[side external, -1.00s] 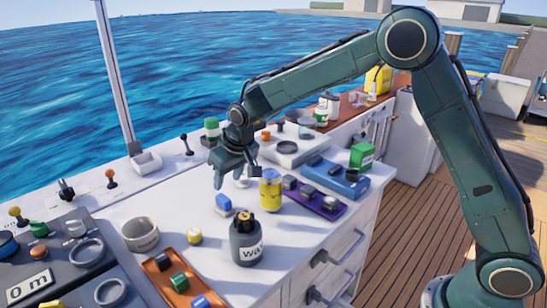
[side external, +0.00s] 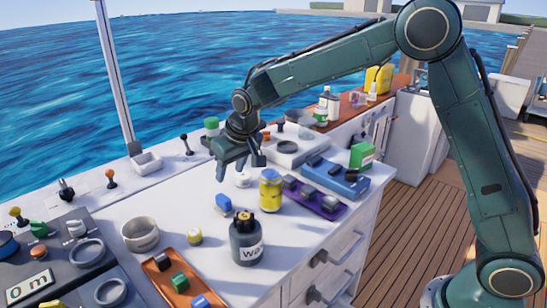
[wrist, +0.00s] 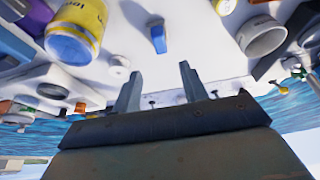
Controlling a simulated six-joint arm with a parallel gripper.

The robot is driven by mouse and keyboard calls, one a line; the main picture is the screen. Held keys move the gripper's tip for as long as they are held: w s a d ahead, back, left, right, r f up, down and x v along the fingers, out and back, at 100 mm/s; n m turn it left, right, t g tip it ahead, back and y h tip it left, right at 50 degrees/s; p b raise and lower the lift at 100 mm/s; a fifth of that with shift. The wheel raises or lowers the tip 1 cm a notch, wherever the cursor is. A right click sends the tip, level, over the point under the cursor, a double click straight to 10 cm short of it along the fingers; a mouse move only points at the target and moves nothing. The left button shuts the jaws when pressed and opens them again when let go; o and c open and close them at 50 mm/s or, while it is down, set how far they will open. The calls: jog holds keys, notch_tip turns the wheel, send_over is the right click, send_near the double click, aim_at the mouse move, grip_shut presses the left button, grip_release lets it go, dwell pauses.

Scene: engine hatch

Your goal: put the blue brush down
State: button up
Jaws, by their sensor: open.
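The blue brush (side external: 223,203), a small blue piece with a pale side, lies on the white counter (side external: 205,265), left of the yellow can. It also shows in the wrist view (wrist: 158,38), beyond my fingertips and apart from them. My gripper (side external: 237,172) is open and empty. It hangs above the counter, behind the brush in the side view. In the wrist view, the two fingers of my gripper (wrist: 158,75) stand apart with nothing between them.
A yellow can (side external: 270,189), a dark bottle (side external: 246,247), a yellow-and-white piece (side external: 195,236) and a grey cup (side external: 140,234) stand around the brush. A white disc (wrist: 119,66) lies near my fingers. Purple (side external: 317,204) and blue (side external: 337,181) trays are at right.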

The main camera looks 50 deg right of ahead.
jog(key=s+d+r, duration=0.3)
jog(key=s+r, duration=0.3)
jog(key=s, duration=0.2)
jog(key=s+d+r, duration=0.4)
jog(key=s+r, duration=0.2)
jog(key=s, duration=0.3)
jog(key=s+d+f, duration=0.1)
jog(key=s, duration=0.8)
jog(key=s+d+t, duration=0.1)
jog(key=s+d, duration=0.1)
jog(key=s, duration=0.8)
jog(key=shift+s+f, duration=0.25)
jog(key=shift+f, duration=0.1)
